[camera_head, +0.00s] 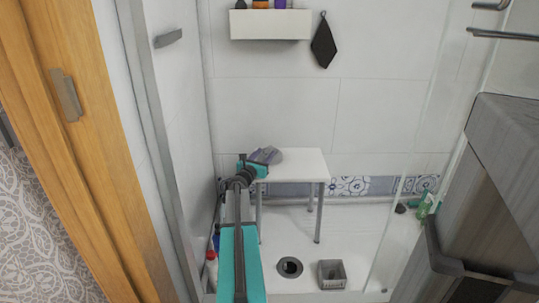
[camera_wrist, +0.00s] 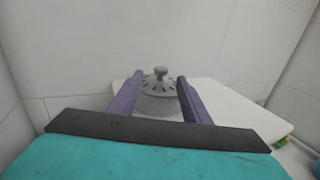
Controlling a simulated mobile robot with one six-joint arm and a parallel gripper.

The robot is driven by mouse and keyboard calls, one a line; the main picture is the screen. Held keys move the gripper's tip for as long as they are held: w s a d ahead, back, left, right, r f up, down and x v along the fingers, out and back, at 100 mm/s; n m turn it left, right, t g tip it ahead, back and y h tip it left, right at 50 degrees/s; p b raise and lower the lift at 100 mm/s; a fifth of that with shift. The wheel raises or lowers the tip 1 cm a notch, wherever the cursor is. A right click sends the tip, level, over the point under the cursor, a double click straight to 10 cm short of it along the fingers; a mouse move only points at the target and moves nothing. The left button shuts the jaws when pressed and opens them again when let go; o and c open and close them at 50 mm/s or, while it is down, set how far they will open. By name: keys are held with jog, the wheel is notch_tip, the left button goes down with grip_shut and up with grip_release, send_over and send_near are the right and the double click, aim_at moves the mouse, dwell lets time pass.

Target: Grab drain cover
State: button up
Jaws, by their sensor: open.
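The drain cover (camera_wrist: 158,84) is a grey round piece with slots and a small knob on top. In the wrist view it sits upright at the edge of the white stool (camera_wrist: 235,112), between the purple fingers of my gripper (camera_wrist: 160,77). The fingers are open, one on each side of it; I cannot tell whether they touch it. In the head view my gripper (camera_head: 264,156) is over the left part of the stool (camera_head: 305,165). A grey shape there, probably the cover, is partly hidden by the fingers.
A round drain (camera_head: 289,267) and a grey square basket (camera_head: 332,274) are on the shower floor. Bottles stand at lower left (camera_head: 212,268) and at right (camera_head: 426,205). A wall shelf (camera_head: 270,25) and a dark cloth (camera_head: 323,42) are above. A glass panel and a grey cabinet (camera_head: 500,150) bound the right.

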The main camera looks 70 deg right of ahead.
aim_at(269, 149)
jog(key=shift+d+b, duration=0.35)
jog(key=shift+d, duration=1.5)
jog(key=shift+s, duration=0.1)
grip_shut()
jog(key=shift+r, duration=0.2)
jog(key=shift+r+p, duration=0.4)
jog(key=shift+r, duration=0.25)
notch_tip(269, 149, up, 2)
jog(key=shift+r+p, duration=0.1)
jog(key=shift+p, duration=0.45)
jog(key=s+a+p, duration=0.1)
jog(key=s+a, duration=0.2)
jog(key=a, duration=0.4)
jog(key=s+a+r+p, duration=0.1)
jog(key=s+a, duration=0.2)
jog(key=a, duration=0.4)
jog(key=shift+s+a, duration=0.3)
jog(key=shift+r, duration=0.1)
